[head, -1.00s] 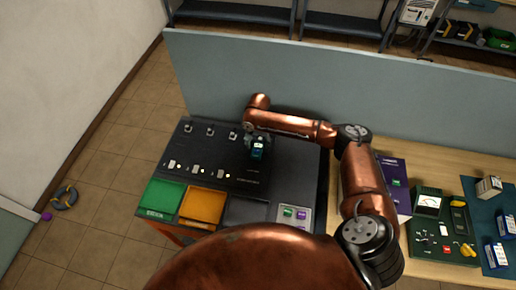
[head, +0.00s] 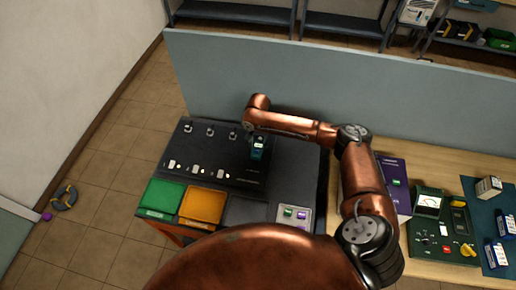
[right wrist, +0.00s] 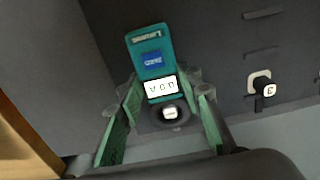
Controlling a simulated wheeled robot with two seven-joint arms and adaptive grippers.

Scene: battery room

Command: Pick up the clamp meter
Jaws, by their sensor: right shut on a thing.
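A teal handheld meter, which I take for the clamp meter (head: 257,153), is at my right gripper over the upper right of the black panel. In the right wrist view the meter (right wrist: 151,53) has a blue label and a white readout, seen upside down. My right gripper (right wrist: 161,97) is shut on it, with green-sided fingers on both sides of its readout end. In the head view the right gripper (head: 256,137) is small and partly hidden by its arm. Whether the meter touches the panel cannot be told. My left gripper is not in view.
The black panel (head: 205,153) carries several knobs; one knob (right wrist: 263,88) is beside the gripper. Green (head: 163,196) and orange (head: 203,206) trays are in front. A grey partition (head: 270,85) stands behind. The wooden bench (head: 425,170) at right holds a dark green instrument (head: 428,203).

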